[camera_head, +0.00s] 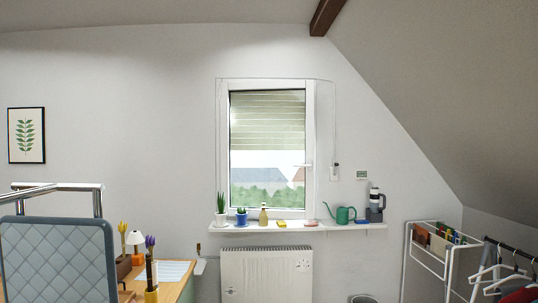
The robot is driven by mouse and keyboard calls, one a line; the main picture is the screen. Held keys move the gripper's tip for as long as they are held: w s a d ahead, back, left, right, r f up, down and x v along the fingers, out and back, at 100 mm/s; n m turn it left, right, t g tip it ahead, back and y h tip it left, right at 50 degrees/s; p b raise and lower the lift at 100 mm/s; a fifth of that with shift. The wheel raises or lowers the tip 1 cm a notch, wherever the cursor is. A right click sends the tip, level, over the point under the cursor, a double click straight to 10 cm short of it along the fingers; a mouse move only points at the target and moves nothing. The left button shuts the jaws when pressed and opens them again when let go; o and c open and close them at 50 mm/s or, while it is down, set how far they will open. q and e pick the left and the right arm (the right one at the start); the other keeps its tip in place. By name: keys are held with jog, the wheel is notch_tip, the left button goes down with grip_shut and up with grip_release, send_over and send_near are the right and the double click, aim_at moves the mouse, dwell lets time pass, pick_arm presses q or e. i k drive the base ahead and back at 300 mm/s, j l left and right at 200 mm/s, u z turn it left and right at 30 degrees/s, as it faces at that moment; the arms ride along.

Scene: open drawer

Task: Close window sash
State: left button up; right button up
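The window (222,140) is in the middle of the back wall, with a white frame and a light slatted shutter (268,122) lowered over the upper part of the opening. A small white handle (307,165) is on the right side of the sash (310,125) and lies about level. Dark edges show along the left and top of the pane. I cannot tell from this view how far the sash stands open. Neither of my grippers is in view.
A white sill shelf (350,227) below the window holds potted plants (221,208), a bottle (263,215), a green watering can (341,214) and a dark flask-like item (375,205). A radiator (266,275) stands beneath. A drying rack (432,252) is right; a desk (176,285) and grey quilted panel (60,260) are left.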

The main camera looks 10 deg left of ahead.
aim_at(226, 89)
jog(key=i+l+z, duration=0.3)
jog(key=i, duration=0.15)
jog(key=i+z, duration=0.3)
jog(key=i, duration=0.15)
